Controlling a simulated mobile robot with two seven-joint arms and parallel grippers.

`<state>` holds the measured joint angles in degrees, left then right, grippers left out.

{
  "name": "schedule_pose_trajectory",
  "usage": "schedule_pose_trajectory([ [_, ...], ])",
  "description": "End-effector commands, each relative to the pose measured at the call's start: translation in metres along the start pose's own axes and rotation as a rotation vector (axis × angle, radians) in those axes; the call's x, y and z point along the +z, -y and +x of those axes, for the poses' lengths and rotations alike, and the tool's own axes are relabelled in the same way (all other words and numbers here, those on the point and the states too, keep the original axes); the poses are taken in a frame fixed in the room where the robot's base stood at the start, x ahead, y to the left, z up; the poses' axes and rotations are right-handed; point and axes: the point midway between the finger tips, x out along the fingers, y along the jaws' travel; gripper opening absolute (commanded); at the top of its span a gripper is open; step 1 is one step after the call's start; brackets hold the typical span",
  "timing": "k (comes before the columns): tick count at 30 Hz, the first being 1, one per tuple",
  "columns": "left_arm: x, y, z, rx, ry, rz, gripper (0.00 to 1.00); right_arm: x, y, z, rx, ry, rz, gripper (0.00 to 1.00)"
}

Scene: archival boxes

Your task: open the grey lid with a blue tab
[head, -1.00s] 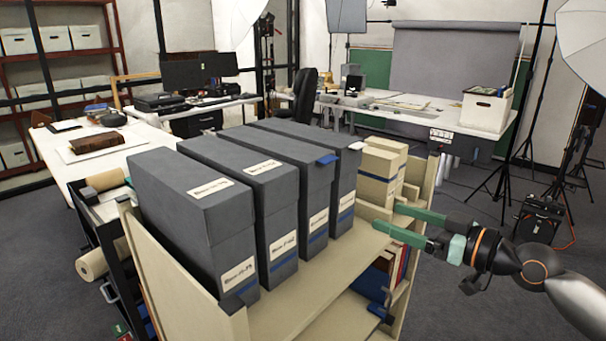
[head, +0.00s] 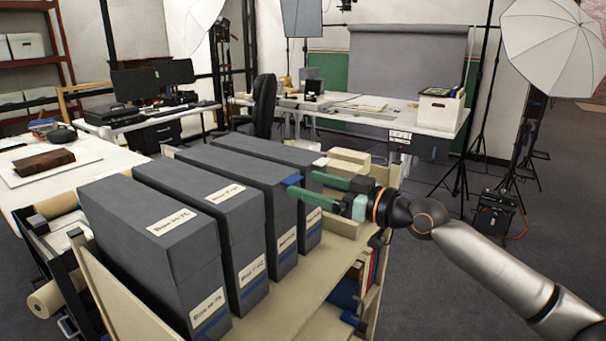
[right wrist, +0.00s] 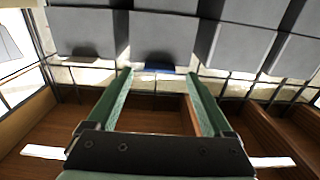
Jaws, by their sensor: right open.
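The grey lid with the blue tab (head: 292,180) tops the third of a row of dark grey upright boxes (head: 236,162) and looks closed. My right gripper (head: 302,185) is open and empty, its green fingers pointing left at the tab in the head view. In the right wrist view the blue tab (right wrist: 160,69) shows between the two open fingertips (right wrist: 160,75), just ahead of them. I cannot tell whether the fingers touch it. My left gripper is not in view.
The boxes stand close together on a beige cart shelf (head: 285,305). A neighbouring box has a white tab (head: 320,162). Beige boxes (head: 345,162) stand behind my right gripper.

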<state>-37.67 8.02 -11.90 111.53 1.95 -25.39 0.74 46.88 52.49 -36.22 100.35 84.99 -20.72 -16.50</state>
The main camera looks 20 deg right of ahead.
Motion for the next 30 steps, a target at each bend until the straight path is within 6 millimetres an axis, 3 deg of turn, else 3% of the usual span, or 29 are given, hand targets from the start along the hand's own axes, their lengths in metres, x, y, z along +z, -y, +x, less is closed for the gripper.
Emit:
schedule_pose_trajectory([
  [6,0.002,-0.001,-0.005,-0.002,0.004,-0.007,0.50,-0.001,0.000,0.021,0.000,-0.002,0.001,0.85],
  [16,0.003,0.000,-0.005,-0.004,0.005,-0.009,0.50,0.001,0.000,0.024,0.001,0.000,0.000,0.85],
  [30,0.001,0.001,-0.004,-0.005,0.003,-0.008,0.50,0.000,0.000,0.024,0.001,0.000,0.000,0.33],
])
